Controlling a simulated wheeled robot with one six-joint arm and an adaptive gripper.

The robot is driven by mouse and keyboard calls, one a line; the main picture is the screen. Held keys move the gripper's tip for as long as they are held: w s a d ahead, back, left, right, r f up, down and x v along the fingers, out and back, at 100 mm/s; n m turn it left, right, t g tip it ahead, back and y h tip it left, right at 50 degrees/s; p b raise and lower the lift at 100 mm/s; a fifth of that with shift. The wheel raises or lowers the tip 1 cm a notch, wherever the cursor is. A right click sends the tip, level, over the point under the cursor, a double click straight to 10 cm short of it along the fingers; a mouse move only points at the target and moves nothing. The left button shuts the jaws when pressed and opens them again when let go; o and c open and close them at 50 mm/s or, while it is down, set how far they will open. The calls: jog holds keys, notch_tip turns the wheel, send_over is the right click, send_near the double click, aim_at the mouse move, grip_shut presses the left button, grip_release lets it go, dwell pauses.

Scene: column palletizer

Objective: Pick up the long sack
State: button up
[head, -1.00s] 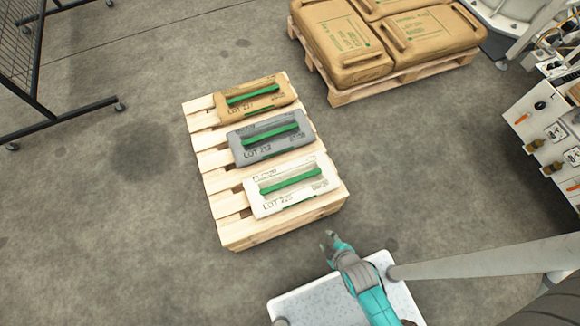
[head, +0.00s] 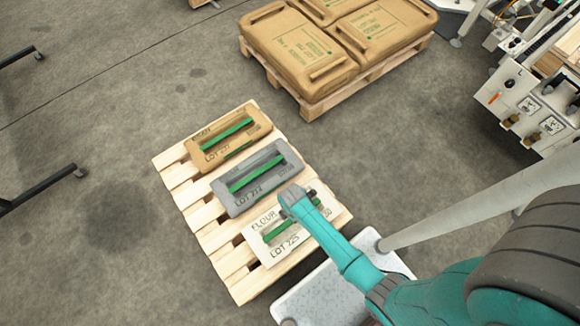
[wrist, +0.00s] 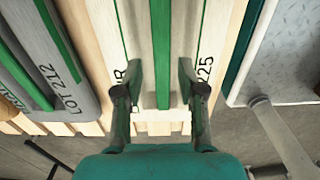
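Three sacks with green handles lie in a row on a wooden pallet (head: 232,290). The brown sack (head: 257,115) is farthest, the grey sack (head: 291,158) is in the middle, and the white sack (head: 270,250), marked FLOUR and LOT 225, is nearest. Which one is the long sack I cannot tell. My gripper (head: 312,194) is over the white sack and hides part of it. In the wrist view my gripper (wrist: 160,78) is open, with one finger on each side of the white sack's green handle (wrist: 160,35). The handle is not gripped. The grey sack (wrist: 55,60) shows at left.
A second pallet (head: 322,107) with several large brown sacks (head: 300,55) stands at the back. A control panel (head: 530,105) is at the right. Dark rack legs (head: 40,190) are at the left edge. The concrete floor left of the near pallet is clear.

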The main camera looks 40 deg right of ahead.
jog(key=shift+s+d+f, duration=0.1)
jog(key=shift+f, duration=4.35)
grip_shut()
jog(key=shift+r, duration=0.1)
